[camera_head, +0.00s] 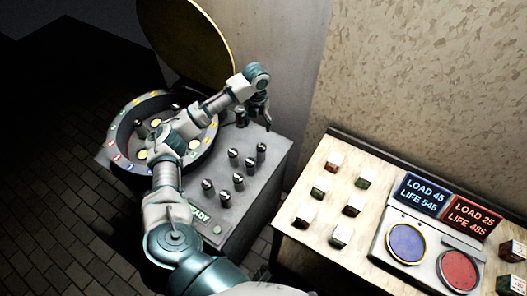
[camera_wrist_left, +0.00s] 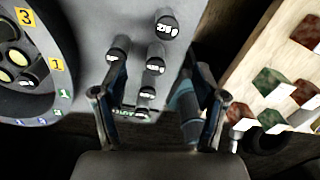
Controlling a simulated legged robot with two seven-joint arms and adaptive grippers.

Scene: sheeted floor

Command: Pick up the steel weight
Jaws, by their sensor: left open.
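Several small dark steel weights with pale marked tops stand upright on the grey cabinet top; one is at its right side (camera_head: 262,150), one nearer the front (camera_head: 225,199). In the left wrist view one weight (camera_wrist_left: 166,25) stands farthest up the picture, labelled but hard to read, and others (camera_wrist_left: 155,57) stand below it. My left gripper (camera_head: 260,115) is over the back right of the cabinet, fingers pointing down. In the left wrist view its fingers (camera_wrist_left: 163,75) are spread apart, with weights seen between and beyond them and nothing held. My right gripper is not in view.
A round drum (camera_head: 122,133) with coloured numbered tags and a raised lid (camera_head: 190,35) is at the cabinet's left. A pale table (camera_head: 310,235) on the right carries several coloured blocks, a blue disc (camera_head: 407,243), a red disc (camera_head: 459,270) and load displays. A gap separates them.

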